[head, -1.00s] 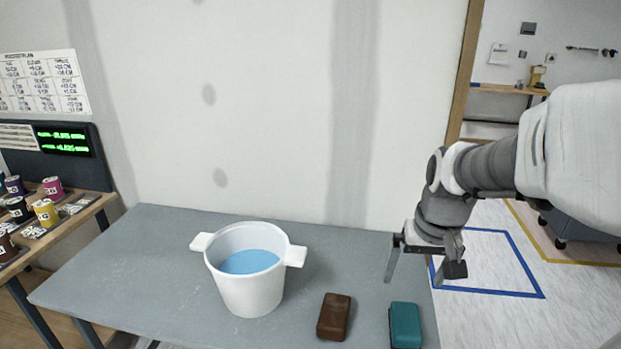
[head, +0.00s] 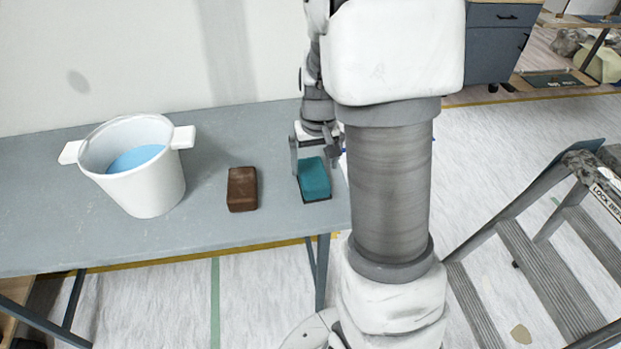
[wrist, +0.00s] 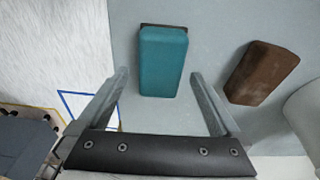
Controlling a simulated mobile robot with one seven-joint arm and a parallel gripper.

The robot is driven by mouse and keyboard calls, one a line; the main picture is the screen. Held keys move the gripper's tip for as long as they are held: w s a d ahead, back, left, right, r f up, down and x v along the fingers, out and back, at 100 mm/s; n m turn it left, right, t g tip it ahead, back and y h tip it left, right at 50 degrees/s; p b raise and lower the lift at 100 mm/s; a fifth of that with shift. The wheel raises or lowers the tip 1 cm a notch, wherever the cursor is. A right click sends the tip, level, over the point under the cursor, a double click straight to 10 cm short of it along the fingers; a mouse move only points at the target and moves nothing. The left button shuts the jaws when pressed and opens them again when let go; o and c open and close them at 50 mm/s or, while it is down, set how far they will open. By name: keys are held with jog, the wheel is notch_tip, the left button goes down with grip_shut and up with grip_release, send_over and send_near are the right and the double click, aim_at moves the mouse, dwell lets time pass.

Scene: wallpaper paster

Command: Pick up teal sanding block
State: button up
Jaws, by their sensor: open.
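The teal sanding block (head: 314,179) lies on the grey table near its right edge, with a dark base under it. In the wrist view the teal block (wrist: 163,62) sits ahead of my gripper, roughly in line with the gap between the fingers. My gripper (wrist: 160,85) is open and empty, one finger toward each side of the block's line. In the head view my gripper (head: 317,158) is just behind and above the block, partly hidden by my own arm. I cannot tell whether a finger touches the block.
A brown block (head: 242,189) lies left of the teal one, close to the right finger in the wrist view (wrist: 262,73). A white bucket (head: 150,183) of blue liquid stands further left. A stepladder (head: 545,260) stands on the floor at right.

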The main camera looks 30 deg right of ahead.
aim_at(313, 172)
jog(key=f+b, duration=0.1)
jog(key=f, duration=0.1)
jog(key=w+f+b, duration=0.1)
jog(key=f, duration=0.2)
jog(key=shift+w+d+f, duration=0.15)
jog(key=shift+w+f, duration=0.05)
jog(key=shift+f, duration=0.1)
jog(key=shift+r, duration=0.1)
jog(key=c, duration=1.3)
jog(key=shift+r, duration=0.1)
notch_tip(313, 172, up, 4)
jog(key=shift+r+p, duration=0.25)
jog(key=shift+p, duration=0.75)
jog(key=w+d+r+p, duration=0.1)
jog(key=d+r, duration=0.5)
jog(key=d, duration=0.5)
jog(key=shift+d+r+p, duration=0.15)
jog(key=shift+d+p, duration=0.15)
jog(key=shift+p, duration=0.1)
jog(key=shift+w, duration=0.1)
